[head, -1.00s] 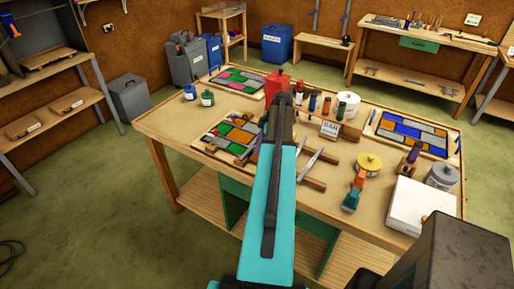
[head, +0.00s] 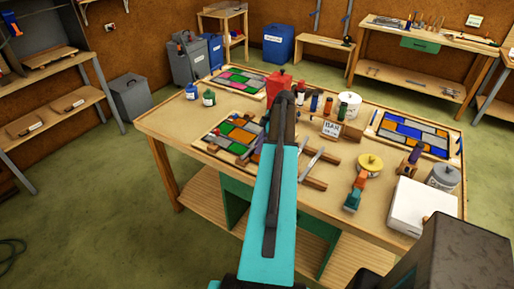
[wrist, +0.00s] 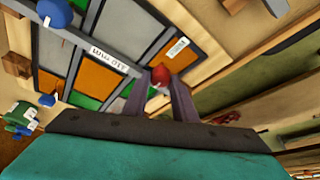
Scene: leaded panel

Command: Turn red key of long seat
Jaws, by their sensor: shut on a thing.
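In the wrist view a red rounded key (wrist: 160,75) stands between the two fingers of my gripper (wrist: 160,88), at the edge of the leaded panel. The gripper is shut on this red key. The panel (wrist: 113,72) has orange, grey and green panes between grey strips, and a strip label on it seems to read 210 mm upside down. The panel also shows in the head view (head: 238,132) on the bench, partly behind my arm. My arm hides the gripper and the held key there. The key's turn angle cannot be told.
On the bench (head: 165,130) a red can (head: 278,82), bottles and a blue-orange panel (head: 412,133) stand farther off.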

